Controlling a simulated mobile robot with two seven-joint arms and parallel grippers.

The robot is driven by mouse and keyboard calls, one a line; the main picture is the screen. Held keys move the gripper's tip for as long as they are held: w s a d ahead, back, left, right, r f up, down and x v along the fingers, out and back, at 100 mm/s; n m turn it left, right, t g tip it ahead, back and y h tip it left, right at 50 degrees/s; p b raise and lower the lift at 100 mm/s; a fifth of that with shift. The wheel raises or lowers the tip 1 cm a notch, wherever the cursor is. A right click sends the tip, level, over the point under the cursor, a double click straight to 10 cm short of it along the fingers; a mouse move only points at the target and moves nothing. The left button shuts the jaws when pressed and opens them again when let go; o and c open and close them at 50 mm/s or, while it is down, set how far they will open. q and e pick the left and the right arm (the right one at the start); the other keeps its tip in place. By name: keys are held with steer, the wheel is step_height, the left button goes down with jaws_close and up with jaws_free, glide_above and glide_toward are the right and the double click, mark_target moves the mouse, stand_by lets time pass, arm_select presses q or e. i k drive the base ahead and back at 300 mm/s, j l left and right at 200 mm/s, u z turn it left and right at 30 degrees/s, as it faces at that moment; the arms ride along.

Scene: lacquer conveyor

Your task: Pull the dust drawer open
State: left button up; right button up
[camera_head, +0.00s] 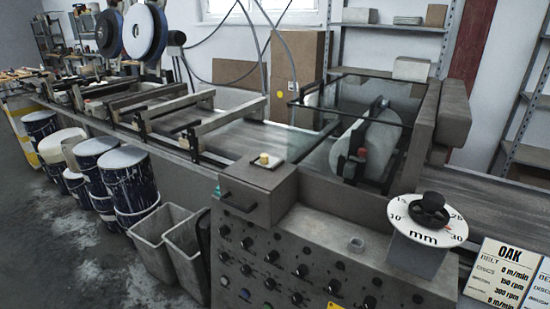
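A grey box-shaped unit (277,207) with a dark bar handle (238,203) on its front stands at the near left corner of the control panel. It looks like the dust drawer, but no label confirms this. Whether the drawer is shut or partly out cannot be told from this angle. Neither of my grippers is in view, and nothing is seen touching the handle.
The control panel (270,265) carries several black knobs. A millimetre dial (428,219) and an OAK card (503,274) are at right. Two grey bins (160,240) and several paint drums (128,180) line the conveyor's left side. The floor at lower left is clear.

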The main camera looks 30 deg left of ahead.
mark_target(250, 203)
steer(key=k+u, duration=0.1)
steer(key=u, duration=1.3)
